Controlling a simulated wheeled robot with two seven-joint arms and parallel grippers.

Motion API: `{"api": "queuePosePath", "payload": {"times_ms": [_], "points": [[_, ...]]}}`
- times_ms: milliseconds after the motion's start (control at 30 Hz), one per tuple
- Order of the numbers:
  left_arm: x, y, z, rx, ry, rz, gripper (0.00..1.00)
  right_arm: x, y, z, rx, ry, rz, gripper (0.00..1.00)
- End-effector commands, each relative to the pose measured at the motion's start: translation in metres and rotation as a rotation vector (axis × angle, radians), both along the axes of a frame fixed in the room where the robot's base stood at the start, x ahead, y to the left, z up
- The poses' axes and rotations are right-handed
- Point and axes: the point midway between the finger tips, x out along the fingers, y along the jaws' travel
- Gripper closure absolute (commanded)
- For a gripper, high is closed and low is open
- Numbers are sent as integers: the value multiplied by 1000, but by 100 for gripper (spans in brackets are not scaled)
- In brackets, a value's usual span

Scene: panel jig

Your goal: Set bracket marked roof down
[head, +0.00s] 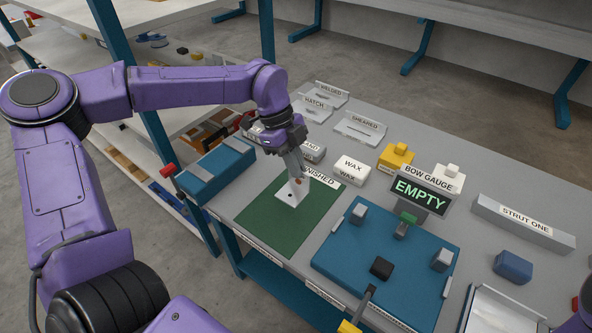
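A pale metal bracket (290,193) with small dark holes is at the green mat (262,222); I cannot read a roof mark on it. My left gripper (299,177) points down over the mat and appears shut on the bracket's upper part. The bracket's lower face is over or on the mat; I cannot tell whether it touches. The fingers hide part of the bracket and part of a label ending in "NISHED" at the mat's far edge. My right gripper is not in view.
A blue jig (335,262) with grey blocks stands right of the mat, below a bow gauge display (421,190) reading EMPTY. White wax blocks (350,170) and a teal box (217,170) flank the mat. A strut one bar (523,225) lies at right. The mat's near part is clear.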

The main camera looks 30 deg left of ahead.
Motion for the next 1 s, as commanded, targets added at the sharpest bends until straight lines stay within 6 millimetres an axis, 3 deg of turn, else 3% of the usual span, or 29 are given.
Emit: {"api": "queuePosePath", "payload": {"times_ms": [100, 300, 467, 833, 900, 933, 1000], "points": [[16, 10, -24, 0, 6, 3, 100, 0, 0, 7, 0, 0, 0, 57], [31, 20, -47, 0, 5, 4, 100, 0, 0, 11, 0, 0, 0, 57], [30, 20, -73, 0, 2, 5, 100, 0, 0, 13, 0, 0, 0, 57], [31, 20, -80, -1, 0, 5, 100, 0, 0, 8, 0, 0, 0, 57], [31, 20, -79, 0, 0, 5, 76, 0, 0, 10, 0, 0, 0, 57], [30, 20, -79, 0, 0, 5, 70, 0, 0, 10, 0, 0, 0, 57], [30, 20, -79, 0, 0, 5, 70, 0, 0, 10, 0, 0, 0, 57]]}}
